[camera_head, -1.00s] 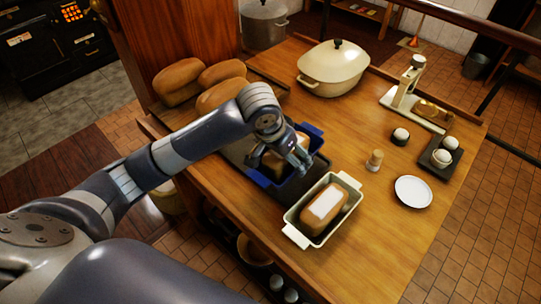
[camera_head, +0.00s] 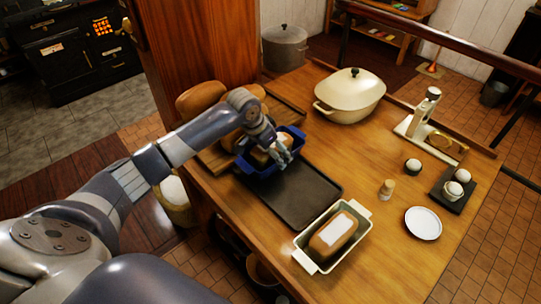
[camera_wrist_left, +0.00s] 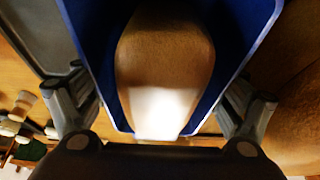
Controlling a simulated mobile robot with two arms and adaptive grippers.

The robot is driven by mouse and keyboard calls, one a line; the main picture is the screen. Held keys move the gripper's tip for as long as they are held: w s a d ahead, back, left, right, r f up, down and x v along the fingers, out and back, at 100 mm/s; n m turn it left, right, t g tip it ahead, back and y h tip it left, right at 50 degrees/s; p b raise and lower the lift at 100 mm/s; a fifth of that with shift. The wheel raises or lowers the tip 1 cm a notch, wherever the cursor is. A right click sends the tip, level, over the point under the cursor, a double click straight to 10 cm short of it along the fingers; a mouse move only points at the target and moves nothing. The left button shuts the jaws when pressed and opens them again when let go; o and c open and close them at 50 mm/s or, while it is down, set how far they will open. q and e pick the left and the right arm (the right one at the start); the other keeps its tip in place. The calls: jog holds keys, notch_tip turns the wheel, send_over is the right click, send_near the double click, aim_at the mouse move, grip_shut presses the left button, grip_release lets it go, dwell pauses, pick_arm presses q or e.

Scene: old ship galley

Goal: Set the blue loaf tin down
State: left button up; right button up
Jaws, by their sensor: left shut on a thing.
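The blue loaf tin (camera_head: 256,170) holds a brown loaf with a white label (camera_wrist_left: 165,55). It is over the far left end of the dark tray (camera_head: 300,193), close to the loaves on the board. I cannot tell whether its base touches anything. My left gripper (camera_head: 281,157) is shut on the tin, coming from above and partly covering it and its loaf. In the left wrist view the tin's blue walls (camera_wrist_left: 232,45) lie between the two fingers. My right gripper is not in view.
Brown loaves (camera_head: 202,98) on a wooden board (camera_head: 215,160) crowd the tin's left side. A cream tin (camera_head: 304,262) with a labelled loaf stands at the tray's near right. A cream casserole (camera_head: 350,97) stands behind. Most of the dark tray is bare.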

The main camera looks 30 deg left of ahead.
pick_arm(q)
jog(key=shift+w+a+r, duration=0.15)
jog(key=shift+w+a, duration=0.15)
notch_tip(320, 180, down, 3)
jog(key=shift+r+p, duration=0.1)
jog(key=shift+p, duration=0.55)
jog(key=shift+f, duration=0.4)
jog(key=o, duration=1)
jog(key=shift+s+f, duration=0.15)
jog(key=shift+f, duration=0.05)
jog(key=shift+c, duration=0.2)
